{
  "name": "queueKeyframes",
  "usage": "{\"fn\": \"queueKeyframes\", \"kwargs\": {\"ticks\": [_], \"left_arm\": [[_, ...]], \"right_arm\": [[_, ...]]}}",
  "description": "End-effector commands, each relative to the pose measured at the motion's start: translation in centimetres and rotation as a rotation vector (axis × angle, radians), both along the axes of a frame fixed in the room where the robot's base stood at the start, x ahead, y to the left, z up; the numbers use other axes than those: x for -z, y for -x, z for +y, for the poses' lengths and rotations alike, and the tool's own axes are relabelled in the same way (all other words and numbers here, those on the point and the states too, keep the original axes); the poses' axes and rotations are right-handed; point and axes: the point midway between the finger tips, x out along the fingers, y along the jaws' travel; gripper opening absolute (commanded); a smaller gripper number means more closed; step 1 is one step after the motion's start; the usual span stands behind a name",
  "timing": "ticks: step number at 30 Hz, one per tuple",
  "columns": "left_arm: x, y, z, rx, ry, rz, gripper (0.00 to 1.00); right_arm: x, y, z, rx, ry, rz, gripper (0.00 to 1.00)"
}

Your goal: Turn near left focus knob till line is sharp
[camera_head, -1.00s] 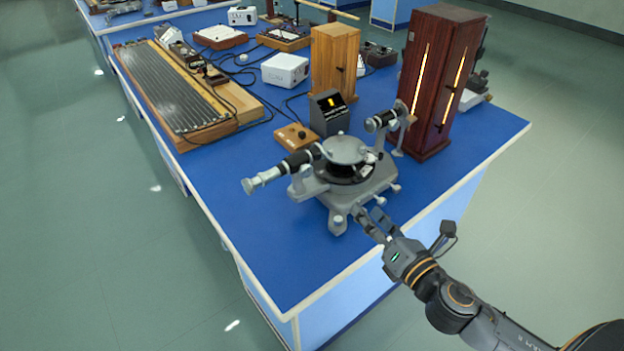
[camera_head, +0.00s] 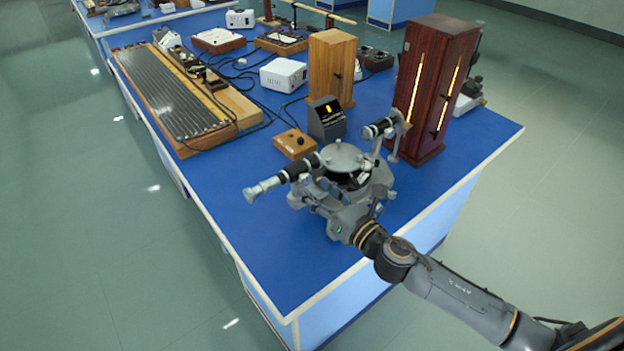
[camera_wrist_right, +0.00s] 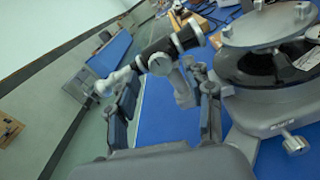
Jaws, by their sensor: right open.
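The grey spectrometer (camera_head: 340,158) stands near the bench's front corner. Its black telescope tube (camera_head: 296,166) points left, ending in a silver eyepiece (camera_head: 262,188). In the right wrist view the telescope (camera_wrist_right: 155,48) lies beyond the fingers, with a round grey knob (camera_wrist_right: 160,64) on its side. My right gripper (camera_head: 304,197) is below the telescope, in front of the spectrometer. In the right wrist view its fingers (camera_wrist_right: 165,103) are apart with nothing between them, short of the knob. My wrist hides part of the spectrometer's base. My left gripper is not in view.
A lit black box (camera_head: 326,118) and a small wooden box with a knob (camera_head: 295,143) stand behind the telescope. A tall dark-red cabinet (camera_head: 430,85) stands at the right. The blue bench top (camera_head: 250,230) is clear left of the spectrometer.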

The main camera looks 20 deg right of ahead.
Motion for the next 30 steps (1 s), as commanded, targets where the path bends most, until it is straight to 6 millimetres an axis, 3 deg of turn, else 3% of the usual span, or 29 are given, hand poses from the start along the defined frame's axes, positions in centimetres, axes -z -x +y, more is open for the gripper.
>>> {"fn": "queueKeyframes", "kwargs": {"ticks": [6, 16, 24, 30], "left_arm": [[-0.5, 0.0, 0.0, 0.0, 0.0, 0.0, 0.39], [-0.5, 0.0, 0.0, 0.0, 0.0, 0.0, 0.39], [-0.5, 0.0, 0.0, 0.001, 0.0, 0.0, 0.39], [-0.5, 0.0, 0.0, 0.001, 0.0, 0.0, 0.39]], "right_arm": [[0.0, -2.0, 0.7, 0.001, 0.0, -0.001, 0.52], [0.1, -2.2, 0.8, 0.001, 0.0, 0.001, 0.52], [0.1, -2.2, 0.8, 0.001, -0.001, 0.001, 0.0], [0.1, -2.2, 0.7, 0.002, -0.009, 0.004, 0.0]]}}
